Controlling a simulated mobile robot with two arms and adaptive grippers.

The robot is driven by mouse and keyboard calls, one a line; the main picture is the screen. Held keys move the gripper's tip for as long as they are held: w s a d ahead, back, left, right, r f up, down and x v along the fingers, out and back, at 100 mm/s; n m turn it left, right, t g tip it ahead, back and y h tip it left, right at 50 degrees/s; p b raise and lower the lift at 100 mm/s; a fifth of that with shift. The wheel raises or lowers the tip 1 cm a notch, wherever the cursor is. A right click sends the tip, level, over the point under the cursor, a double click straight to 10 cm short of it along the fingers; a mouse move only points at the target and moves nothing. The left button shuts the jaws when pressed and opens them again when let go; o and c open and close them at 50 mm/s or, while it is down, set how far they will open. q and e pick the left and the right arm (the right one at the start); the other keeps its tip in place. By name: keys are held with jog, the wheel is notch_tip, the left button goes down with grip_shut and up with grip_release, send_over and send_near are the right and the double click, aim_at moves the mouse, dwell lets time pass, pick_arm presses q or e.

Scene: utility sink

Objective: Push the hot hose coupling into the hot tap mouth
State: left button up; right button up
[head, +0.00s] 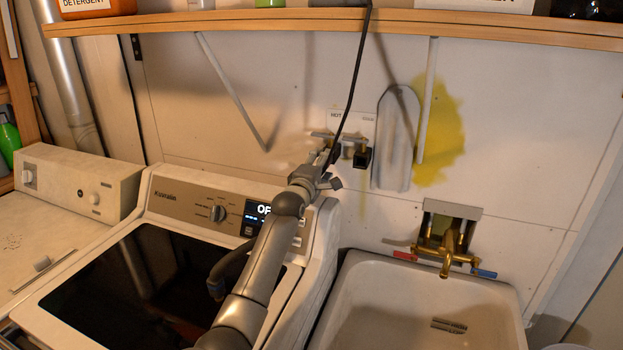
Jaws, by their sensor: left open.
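The wall box has two brass taps with dark mouths under a white label plate. The hot tap (325,136) is on the left, below the word HOT. The other tap (359,148) is to its right. My left gripper (333,168) is open, just below and in front of the hot tap. It partly hides the hot tap's mouth. I cannot make out the hot hose coupling at the gripper, nor whether anything sits between the fingers. A grey hose (232,264) with a dark blue end (215,287) hangs over the washer, partly behind my left arm. My right gripper is not in view.
A washing machine (185,195) stands below the taps. A white sink (360,275) with a brass faucet (446,257) is at right. A grey board (396,140) hangs right of the taps. A black cable (357,65) runs down from the wooden shelf (280,22) near my gripper.

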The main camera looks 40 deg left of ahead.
pick_arm(q)
jog(key=v, duration=0.9)
jog(key=shift+s, duration=0.35)
